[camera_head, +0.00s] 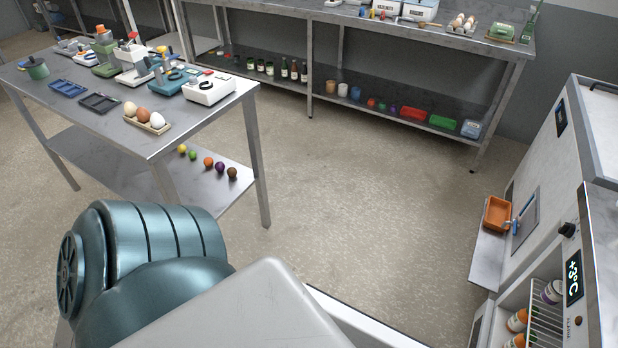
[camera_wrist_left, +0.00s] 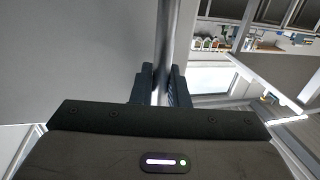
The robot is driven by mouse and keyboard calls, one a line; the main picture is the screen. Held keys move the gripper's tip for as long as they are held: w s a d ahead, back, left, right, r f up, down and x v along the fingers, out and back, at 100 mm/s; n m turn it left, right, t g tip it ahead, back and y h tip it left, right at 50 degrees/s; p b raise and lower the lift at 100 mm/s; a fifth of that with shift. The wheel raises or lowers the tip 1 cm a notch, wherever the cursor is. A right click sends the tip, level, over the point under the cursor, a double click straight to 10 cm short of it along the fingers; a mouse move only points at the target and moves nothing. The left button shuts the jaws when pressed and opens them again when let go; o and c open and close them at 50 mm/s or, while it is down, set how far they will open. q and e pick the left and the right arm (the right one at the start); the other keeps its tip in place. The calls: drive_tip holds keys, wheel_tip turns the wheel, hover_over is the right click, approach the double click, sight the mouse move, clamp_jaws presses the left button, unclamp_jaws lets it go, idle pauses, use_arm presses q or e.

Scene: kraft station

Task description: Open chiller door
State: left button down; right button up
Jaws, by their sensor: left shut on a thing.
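The chiller (camera_head: 575,280) stands at the right edge of the head view, with a +3°C display on its front. Bottles on a wire shelf (camera_head: 545,325) show inside through its front opening. In the left wrist view, my left gripper (camera_wrist_left: 160,80) is shut on a straight metal bar handle (camera_wrist_left: 166,30). The bar runs between its two dark fingers. A plain grey panel (camera_wrist_left: 80,60) lies to the left of the bar, and it looks like the chiller door. In the head view my left gripper is hidden. My right gripper is in neither view.
A steel table (camera_head: 150,142) with devices and an egg tray stands at the left. A long steel bench (camera_head: 440,38) with a lower shelf of bottles and containers stands at the back. An orange bin (camera_head: 497,214) sits by the chiller. The middle floor is clear.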

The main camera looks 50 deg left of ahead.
use_arm(q)
drive_tip(key=shift+s+d+f, duration=0.1)
drive_tip(key=shift+s+d, duration=0.1)
drive_tip(key=shift+s, duration=0.1)
drive_tip(key=c, duration=1.5)
unclamp_jaws()
